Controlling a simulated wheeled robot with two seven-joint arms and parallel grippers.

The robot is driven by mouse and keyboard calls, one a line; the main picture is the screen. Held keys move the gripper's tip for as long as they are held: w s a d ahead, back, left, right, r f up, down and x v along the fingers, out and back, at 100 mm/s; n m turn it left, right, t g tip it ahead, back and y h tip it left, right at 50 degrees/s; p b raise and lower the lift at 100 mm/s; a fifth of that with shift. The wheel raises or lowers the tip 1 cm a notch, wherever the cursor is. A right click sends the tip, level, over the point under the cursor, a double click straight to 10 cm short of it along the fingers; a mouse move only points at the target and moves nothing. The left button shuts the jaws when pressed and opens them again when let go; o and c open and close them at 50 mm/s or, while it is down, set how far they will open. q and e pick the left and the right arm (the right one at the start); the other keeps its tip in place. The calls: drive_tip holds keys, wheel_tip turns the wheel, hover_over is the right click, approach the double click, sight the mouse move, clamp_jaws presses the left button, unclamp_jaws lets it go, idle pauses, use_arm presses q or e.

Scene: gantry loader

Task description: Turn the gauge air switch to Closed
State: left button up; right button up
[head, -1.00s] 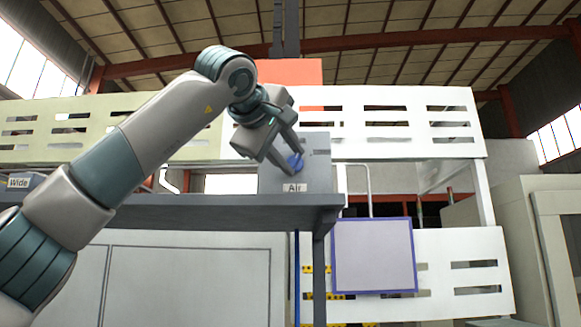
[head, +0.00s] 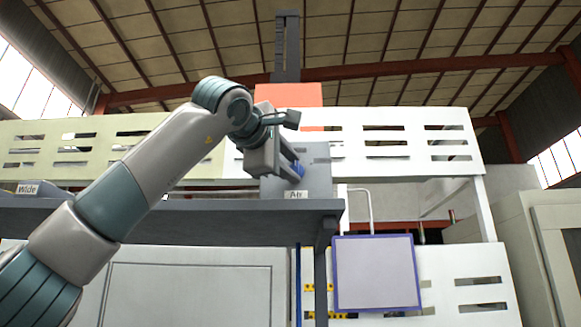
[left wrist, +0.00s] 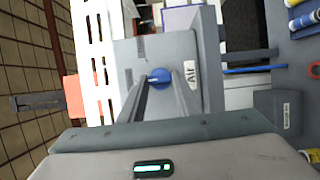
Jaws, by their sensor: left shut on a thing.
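The gauge air switch is a blue round knob (head: 299,169) on a grey box (head: 318,170) with a white "Air" label (head: 297,195). In the left wrist view the blue knob (left wrist: 159,77) shows a light pointer line, and the "Air" label (left wrist: 190,75) stands beside it. My left gripper (head: 291,166) is at the front of the box, with its fingers on either side of the knob. In the left wrist view the fingertips (left wrist: 162,84) reach the knob's near edge, shut on it. No Closed mark can be read. My right gripper is not in view.
The box stands on a grey shelf (head: 200,213). A "Wide" label (head: 28,189) is on another box at the far left. White slotted panels (head: 400,140) stand behind. A purple-framed panel (head: 377,273) hangs below right of the shelf.

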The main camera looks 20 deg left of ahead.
use_arm(q)
drive_tip(key=o, duration=1)
drive_tip(key=shift+o, duration=0.2)
drive_tip(key=shift+s, duration=0.2)
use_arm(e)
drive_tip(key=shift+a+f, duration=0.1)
use_arm(q)
drive_tip(key=s+a+b, duration=0.2)
drive_tip(key=s+b, duration=0.3)
drive_tip(key=s, duration=1.2)
drive_tip(key=shift+b, duration=0.4)
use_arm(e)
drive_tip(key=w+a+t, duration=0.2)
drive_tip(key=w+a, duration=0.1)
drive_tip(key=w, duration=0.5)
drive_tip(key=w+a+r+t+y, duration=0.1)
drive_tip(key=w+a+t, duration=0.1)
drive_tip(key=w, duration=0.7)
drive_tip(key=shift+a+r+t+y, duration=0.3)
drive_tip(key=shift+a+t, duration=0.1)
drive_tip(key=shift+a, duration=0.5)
use_arm(q)
drive_tip(key=shift+f, duration=0.1)
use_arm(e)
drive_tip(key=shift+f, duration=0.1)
